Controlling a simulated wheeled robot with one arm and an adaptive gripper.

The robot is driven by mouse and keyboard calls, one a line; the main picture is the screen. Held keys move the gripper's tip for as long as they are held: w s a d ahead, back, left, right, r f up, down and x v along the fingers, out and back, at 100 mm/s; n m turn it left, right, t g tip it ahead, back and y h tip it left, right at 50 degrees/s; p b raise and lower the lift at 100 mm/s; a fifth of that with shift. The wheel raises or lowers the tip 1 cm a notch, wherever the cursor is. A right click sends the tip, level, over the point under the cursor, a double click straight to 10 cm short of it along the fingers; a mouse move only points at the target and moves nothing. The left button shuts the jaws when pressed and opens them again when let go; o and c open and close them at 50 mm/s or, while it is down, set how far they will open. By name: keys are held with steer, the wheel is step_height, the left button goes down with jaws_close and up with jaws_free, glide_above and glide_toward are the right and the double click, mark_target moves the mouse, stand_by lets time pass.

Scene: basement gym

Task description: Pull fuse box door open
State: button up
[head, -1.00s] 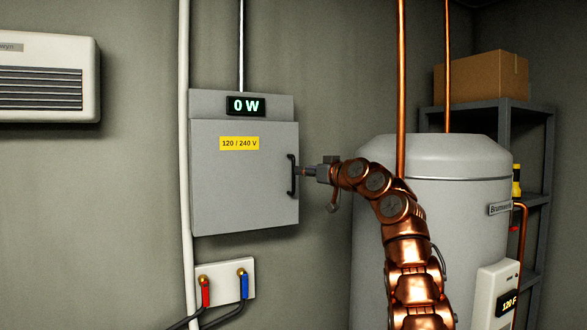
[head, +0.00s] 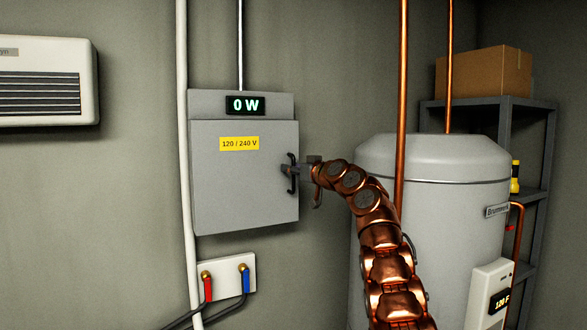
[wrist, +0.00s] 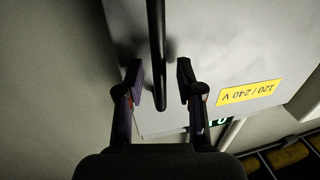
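The grey fuse box door (head: 235,190) is shut and bears a yellow 120 / 240 V label (head: 240,143). Its black vertical bar handle (head: 292,184) is at the door's right edge. My gripper (head: 288,170) reaches the handle from the right. In the wrist view, the handle (wrist: 156,45) runs between the two fingers of my gripper (wrist: 161,82). The fingers are apart, with a visible gap on each side of the handle. The label (wrist: 249,92) appears upside down there.
A white pipe (head: 183,120) runs along the box's left side. A water plate with red and blue valves (head: 234,264) is below it. A grey tank (head: 435,200) stands right of the box, with a copper pipe (head: 402,80) above it. A shelf (head: 540,150) is behind.

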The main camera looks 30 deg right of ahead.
steer(key=shift+c, duration=0.3)
jaws_close()
stand_by(0.3)
